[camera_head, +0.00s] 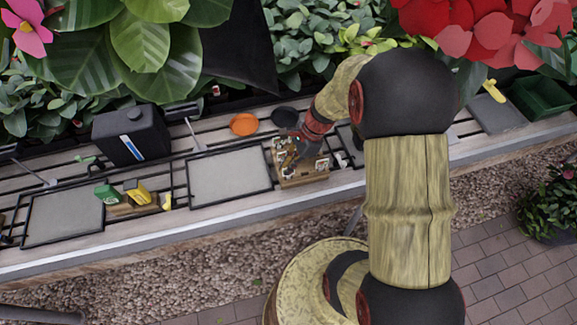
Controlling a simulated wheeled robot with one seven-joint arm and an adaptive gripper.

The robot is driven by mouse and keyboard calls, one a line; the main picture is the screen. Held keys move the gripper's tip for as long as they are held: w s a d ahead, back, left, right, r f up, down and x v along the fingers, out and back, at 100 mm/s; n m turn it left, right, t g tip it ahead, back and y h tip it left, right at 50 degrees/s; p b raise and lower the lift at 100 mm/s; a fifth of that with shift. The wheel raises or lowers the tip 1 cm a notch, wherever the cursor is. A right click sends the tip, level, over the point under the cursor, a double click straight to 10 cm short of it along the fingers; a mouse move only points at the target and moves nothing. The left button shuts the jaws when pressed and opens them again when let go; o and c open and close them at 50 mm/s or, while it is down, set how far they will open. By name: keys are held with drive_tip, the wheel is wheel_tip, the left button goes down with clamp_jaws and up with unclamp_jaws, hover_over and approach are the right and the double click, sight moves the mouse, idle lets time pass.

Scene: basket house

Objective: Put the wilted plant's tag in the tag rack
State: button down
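My gripper (291,158) is small and dark at the end of my arm, over the left part of a small wooden tray (305,180) on the bench. The tray holds several small pale and dark items, too small to make out. I cannot tell whether the gripper's fingers are open or shut, or touch anything. A low wooden holder (122,210) at the left of the bench carries a green packet or tag (106,193) and a yellow one (137,191). I cannot tell which of these is the tag rack. No plainly wilted plant or its tag can be made out.
The slatted bench (140,232) has flat grey panels (230,175). A black canister (131,135), an orange dish (243,124) and a black dish (284,116) stand toward its back. A green crate (541,97) is at the right. Large leaves overhang the back; my arm hides part of the bench.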

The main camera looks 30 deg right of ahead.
drive_tip(key=c, duration=2)
unclamp_jaws()
drive_tip(key=shift+o, duration=0.2)
drive_tip(key=shift+r, duration=0.1)
